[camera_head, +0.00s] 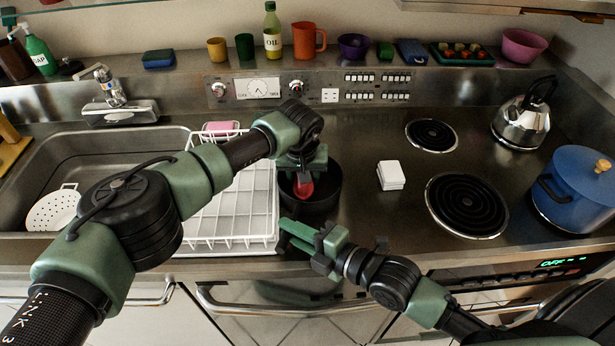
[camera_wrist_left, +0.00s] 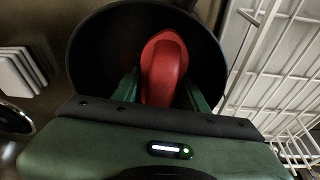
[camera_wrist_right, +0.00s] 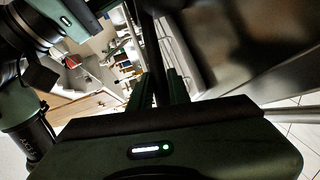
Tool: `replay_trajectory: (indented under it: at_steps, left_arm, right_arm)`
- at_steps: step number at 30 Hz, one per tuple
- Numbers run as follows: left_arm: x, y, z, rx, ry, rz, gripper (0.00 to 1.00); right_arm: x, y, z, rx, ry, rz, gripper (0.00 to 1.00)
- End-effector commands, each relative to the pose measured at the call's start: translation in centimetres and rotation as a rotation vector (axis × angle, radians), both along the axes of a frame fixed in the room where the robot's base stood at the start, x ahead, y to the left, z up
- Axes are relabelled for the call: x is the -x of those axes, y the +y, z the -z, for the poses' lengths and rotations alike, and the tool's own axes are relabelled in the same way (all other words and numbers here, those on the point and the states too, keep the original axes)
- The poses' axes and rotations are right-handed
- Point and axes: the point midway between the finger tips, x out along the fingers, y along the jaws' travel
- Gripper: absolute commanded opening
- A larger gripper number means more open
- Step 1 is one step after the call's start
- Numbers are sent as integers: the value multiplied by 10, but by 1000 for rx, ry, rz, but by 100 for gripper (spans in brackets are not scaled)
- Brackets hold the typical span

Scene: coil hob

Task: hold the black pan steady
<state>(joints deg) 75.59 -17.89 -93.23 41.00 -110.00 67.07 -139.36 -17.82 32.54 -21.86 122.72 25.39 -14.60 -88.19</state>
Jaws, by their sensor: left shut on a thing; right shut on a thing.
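The black pan (camera_head: 322,200) sits on the steel counter just right of the white dish rack, and it fills the upper middle of the left wrist view (camera_wrist_left: 95,50). My right gripper (camera_head: 290,235) is at the pan's front side. In the right wrist view it is shut on a dark bar, the pan handle (camera_wrist_right: 151,45); in the head view the gripper hides most of the handle. My left gripper (camera_head: 304,168) is over the pan, pointing down. It is shut on a red utensil (camera_wrist_left: 165,65), whose red part (camera_head: 303,187) is within the pan's outline. Whether it touches the pan's bottom is unclear.
The white dish rack (camera_head: 235,205) stands close left of the pan. A white stack (camera_head: 391,175) lies to its right, then coil burners (camera_head: 466,205), a blue pot (camera_head: 575,195) and a kettle (camera_head: 522,122). Bottles and cups line the back ledge. The counter behind the pan is clear.

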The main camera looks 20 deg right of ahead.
Motion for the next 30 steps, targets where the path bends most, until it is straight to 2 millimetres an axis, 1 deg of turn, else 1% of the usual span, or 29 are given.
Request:
replay_trajectory:
  at_steps: [1,18,24,30]
  left_arm:
    - [0,-1,0,0,-1,1,0]
    - [11,-26,3,1,0,0,0]
    - [12,-27,4,0,0,1,0]
    - [8,-19,4,-1,1,1,0]
  right_arm:
    - [2,-1,7,4,18,1,0]
    - [2,-1,7,4,17,1,0]
    - [2,0,7,4,17,0,0]
    - [2,0,7,3,17,0,0]
